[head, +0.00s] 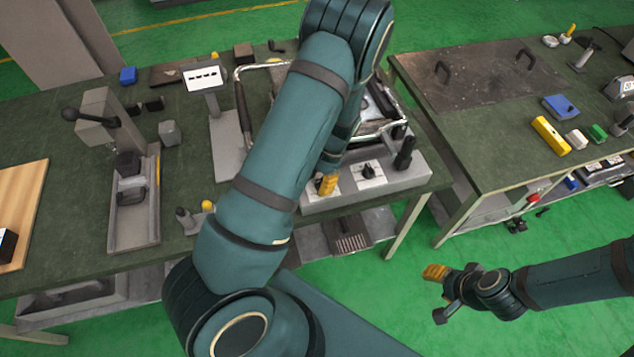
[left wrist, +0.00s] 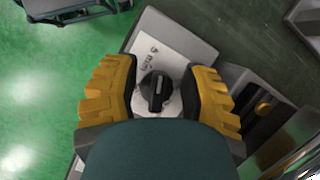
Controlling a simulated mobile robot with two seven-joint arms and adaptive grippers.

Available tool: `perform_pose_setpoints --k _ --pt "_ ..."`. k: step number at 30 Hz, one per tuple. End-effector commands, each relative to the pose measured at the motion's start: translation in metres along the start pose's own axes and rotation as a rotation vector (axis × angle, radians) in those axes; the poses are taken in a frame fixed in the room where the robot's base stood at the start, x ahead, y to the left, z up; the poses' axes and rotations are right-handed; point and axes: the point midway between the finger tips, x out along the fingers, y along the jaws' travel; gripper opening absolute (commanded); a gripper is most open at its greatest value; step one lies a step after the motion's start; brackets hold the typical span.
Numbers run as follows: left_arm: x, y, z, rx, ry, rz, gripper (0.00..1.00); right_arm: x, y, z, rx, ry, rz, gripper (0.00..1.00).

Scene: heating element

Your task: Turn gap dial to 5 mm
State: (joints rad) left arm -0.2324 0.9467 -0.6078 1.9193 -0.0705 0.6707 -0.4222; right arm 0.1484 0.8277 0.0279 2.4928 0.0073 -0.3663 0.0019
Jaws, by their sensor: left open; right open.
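In the left wrist view, a black dial (left wrist: 156,91) with a raised grip bar stands on a white label plate (left wrist: 172,45) with small dark markings, partly legible as mm. The two yellow fingers of my left gripper (left wrist: 156,96) are open, one on each side of the dial, with gaps visible. In the head view, my left gripper (head: 327,184) is over the front of the grey control box (head: 402,181), hiding what is beneath it. Another black dial (head: 369,171) on a white plate shows to its right. My right gripper (head: 436,273) is open and empty above the green floor.
A black upright handle (head: 405,152) stands at the box's right end. A metal-framed machine (head: 240,110) is behind my left arm. A grey lever press (head: 130,190) stands left on the bench. A second bench (head: 480,100) is at right, beyond a floor gap.

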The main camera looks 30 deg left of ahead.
Motion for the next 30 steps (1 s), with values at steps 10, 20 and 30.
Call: perform_pose_setpoints --k 10,20,30 --pt "-0.059 0.001 0.023 0.001 0.005 0.000 0.44 0.000 0.000 0.000 0.000 0.000 0.000 0.47" --pt "-0.084 0.001 0.035 0.000 0.000 0.000 0.44 0.000 0.000 0.000 0.000 0.000 0.000 0.47" --pt "-0.083 0.000 0.034 0.001 0.004 0.004 0.44 0.001 0.000 0.000 0.000 0.000 0.000 0.47"
